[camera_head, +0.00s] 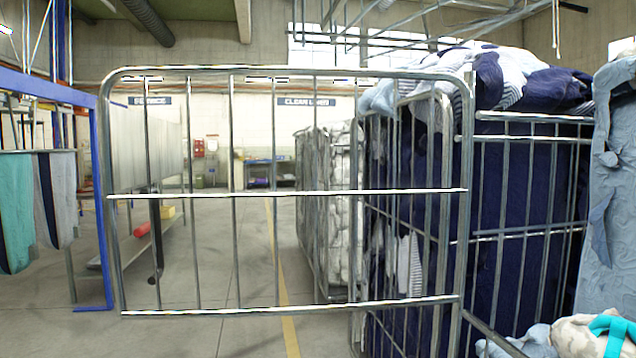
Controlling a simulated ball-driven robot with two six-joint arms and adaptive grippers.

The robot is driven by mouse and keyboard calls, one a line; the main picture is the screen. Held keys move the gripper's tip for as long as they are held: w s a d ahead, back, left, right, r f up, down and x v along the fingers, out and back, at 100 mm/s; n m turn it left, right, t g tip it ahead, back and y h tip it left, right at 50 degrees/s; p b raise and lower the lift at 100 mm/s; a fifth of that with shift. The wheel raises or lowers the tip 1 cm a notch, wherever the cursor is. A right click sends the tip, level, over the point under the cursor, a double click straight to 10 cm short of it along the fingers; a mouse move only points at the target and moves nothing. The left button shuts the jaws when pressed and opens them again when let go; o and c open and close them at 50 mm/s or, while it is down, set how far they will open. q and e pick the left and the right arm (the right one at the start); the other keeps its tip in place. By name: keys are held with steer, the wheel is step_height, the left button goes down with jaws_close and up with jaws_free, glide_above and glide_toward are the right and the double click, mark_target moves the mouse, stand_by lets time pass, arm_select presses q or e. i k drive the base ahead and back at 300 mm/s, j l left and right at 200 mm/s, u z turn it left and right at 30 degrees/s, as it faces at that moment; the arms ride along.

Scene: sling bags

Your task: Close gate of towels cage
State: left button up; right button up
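The gate (287,192) of the towels cage is a grey metal frame with upright bars and a middle crossbar. It stands upright and spans from the left to the right of centre in the head view. Its right edge is at the cage's near left corner, and it is swung out to the left, away from the cage. The cage (535,138) is a barred metal trolley on the right. Navy towels (510,190) fill it, with light blue and white cloths heaped on top. Neither of my grippers is in view.
A second cage with white linen (335,200) stands behind. A blue frame (103,200) with teal and grey cloths (15,210) is at the left. Light cloths (585,335) lie at the bottom right. Grey floor (225,260) with a yellow line shows through the gate.

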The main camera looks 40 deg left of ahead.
mark_target(150, 193)
steer(key=k+j+z, duration=0.1)
steer(key=j, duration=0.3)
steer(key=k+j+z, duration=0.1)
steer(key=j, duration=0.3)
steer(key=k+j+z, duration=0.1)
steer(key=j, duration=0.25)
steer(key=k+j+z, duration=0.1)
steer(key=j, duration=0.3)
steer(key=k+j+z, duration=0.1)
steer(key=j, duration=0.25)
steer(key=k+j+z, duration=0.15)
steer(key=k+j, duration=0.15)
steer(key=k+j+z, duration=0.15)
steer(key=j, duration=0.25)
steer(key=j+z, duration=0.15)
steer(key=j, duration=0.2)
steer(key=k+j+z, duration=0.15)
steer(key=j, duration=0.2)
steer(key=k+j+z, duration=0.2)
steer(key=j, duration=0.15)
